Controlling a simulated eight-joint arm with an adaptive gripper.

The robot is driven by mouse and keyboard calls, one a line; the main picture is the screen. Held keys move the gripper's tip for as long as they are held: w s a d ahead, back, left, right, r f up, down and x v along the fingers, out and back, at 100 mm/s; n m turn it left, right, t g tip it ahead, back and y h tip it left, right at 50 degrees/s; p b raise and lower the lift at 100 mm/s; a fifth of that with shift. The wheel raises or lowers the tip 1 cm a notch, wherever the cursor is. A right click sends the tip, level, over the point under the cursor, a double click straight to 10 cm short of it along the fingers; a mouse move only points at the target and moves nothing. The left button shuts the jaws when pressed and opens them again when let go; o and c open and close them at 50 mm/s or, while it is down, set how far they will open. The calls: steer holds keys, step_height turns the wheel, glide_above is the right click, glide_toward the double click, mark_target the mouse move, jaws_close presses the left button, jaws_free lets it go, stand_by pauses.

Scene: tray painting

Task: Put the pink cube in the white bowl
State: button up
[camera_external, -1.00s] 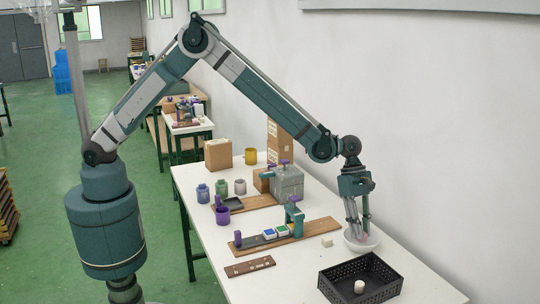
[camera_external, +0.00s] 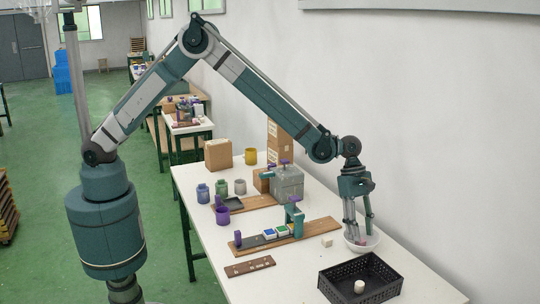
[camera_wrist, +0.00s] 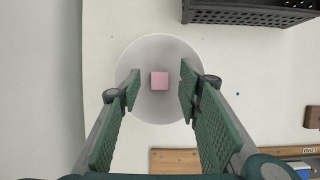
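The pink cube (camera_wrist: 159,81) lies inside the white bowl (camera_wrist: 160,50) in the wrist view, near the bowl's middle. The bowl also shows in the external view (camera_external: 372,243), under my gripper, beside the wall. My gripper (camera_wrist: 157,88) is open, with its green fingers apart on either side of the cube and a gap visible to each side. In the external view my gripper (camera_external: 360,238) points down at the bowl. The cube cannot be made out clearly in the external view.
A black perforated crate (camera_external: 335,287) holding a small white object stands in front of the bowl. A wooden board (camera_external: 262,247) with coloured tiles lies further left.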

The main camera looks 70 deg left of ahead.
step_height(320, 180, up, 7)
steer(key=p, duration=0.1)
steer(key=shift+p, duration=0.35)
stand_by(0.4)
stand_by(0.4)
steer(key=shift+a+r, duration=0.1)
steer(key=s+a+r+m+t, duration=0.1)
steer(key=s+a+r+m, duration=0.25)
steer(key=a+r, duration=0.6)
steer(key=s+a+r+m+t+y+b, duration=0.15)
steer(key=s+a+r, duration=0.4)
steer(key=a, duration=0.65)
steer(key=s+a+r+m+t+p, duration=0.1)
steer(key=s+a+r+m, duration=0.25)
steer(key=a+r, duration=0.6)
steer(key=s+a+r+m+t+y+b, duration=0.15)
steer(key=s+a+m, duration=0.25)
steer(key=s+a, duration=1.05)
steer(key=s+a+f+m+t, duration=0.1)
steer(key=s+a+f+m, duration=0.1)
steer(key=s+a, duration=0.3)
steer(key=s+a+f+m+t+y, duration=0.1)
steer(key=s+a, duration=0.4)
steer(key=s, duration=0.5)
steer(key=shift+a+f+m+y, duration=0.3)
steer(key=shift+f+m, duration=0.6)
steer(key=shift+m, duration=0.35)
